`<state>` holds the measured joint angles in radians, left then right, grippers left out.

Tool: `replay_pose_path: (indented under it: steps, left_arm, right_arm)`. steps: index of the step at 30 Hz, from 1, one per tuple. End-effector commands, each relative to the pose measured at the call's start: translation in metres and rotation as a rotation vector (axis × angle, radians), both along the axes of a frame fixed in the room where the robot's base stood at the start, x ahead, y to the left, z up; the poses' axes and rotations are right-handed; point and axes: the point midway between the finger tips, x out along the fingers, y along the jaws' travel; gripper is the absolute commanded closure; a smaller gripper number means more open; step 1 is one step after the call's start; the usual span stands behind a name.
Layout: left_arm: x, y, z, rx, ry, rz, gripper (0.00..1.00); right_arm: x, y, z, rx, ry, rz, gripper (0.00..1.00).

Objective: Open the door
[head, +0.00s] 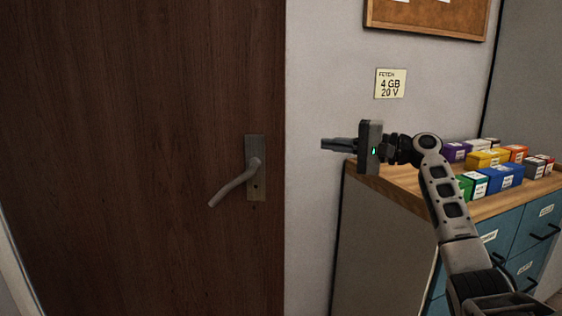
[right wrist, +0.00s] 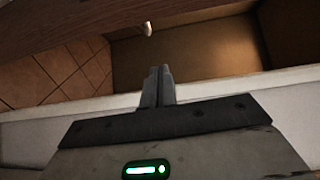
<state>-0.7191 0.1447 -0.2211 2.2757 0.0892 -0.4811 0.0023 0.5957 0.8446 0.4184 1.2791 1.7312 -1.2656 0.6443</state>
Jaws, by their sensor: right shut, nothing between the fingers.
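The brown wooden door (head: 120,150) fills the left half of the head view. Its metal lever handle (head: 234,184) sits on an upright plate near the door's right edge and slants down to the left. My right gripper (head: 328,144) is to the right of the handle, in front of the pale wall, with its fingers pointing left and apart from the handle. It is shut with nothing between the fingers. In the right wrist view the two fingertips (right wrist: 160,72) are together, and a small pale piece, maybe the handle's end, shows beyond them. My left gripper is not in view.
A cabinet with a wooden top (head: 400,183) and blue drawers (head: 505,235) stands at the right, under my right arm. Several coloured boxes (head: 505,177) lie on it. A note (head: 390,84) reading "FETCH 4 GB 20 V" and a cork board (head: 430,16) hang on the wall.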

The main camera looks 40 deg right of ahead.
Motion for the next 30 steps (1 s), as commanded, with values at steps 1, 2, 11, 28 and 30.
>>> replay_pose_path:
  steps: [1,2,11,28,30]
  left_arm:
    - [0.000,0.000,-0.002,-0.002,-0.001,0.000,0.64]
    - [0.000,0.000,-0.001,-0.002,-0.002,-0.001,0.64]
    - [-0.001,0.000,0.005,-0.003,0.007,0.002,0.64]
    - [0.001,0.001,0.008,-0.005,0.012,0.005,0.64]
    - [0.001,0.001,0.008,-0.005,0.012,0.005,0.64]
  right_arm:
    - [0.000,-0.004,0.005,0.021,-0.015,-0.003,1.00]
    - [0.001,-0.004,0.008,0.030,-0.019,-0.003,1.00]
    - [0.042,0.022,0.012,0.035,-0.022,-0.001,1.00]
    - [0.062,0.065,0.007,0.026,-0.018,-0.003,1.00]
    - [0.058,0.068,0.007,0.027,-0.019,-0.004,1.00]
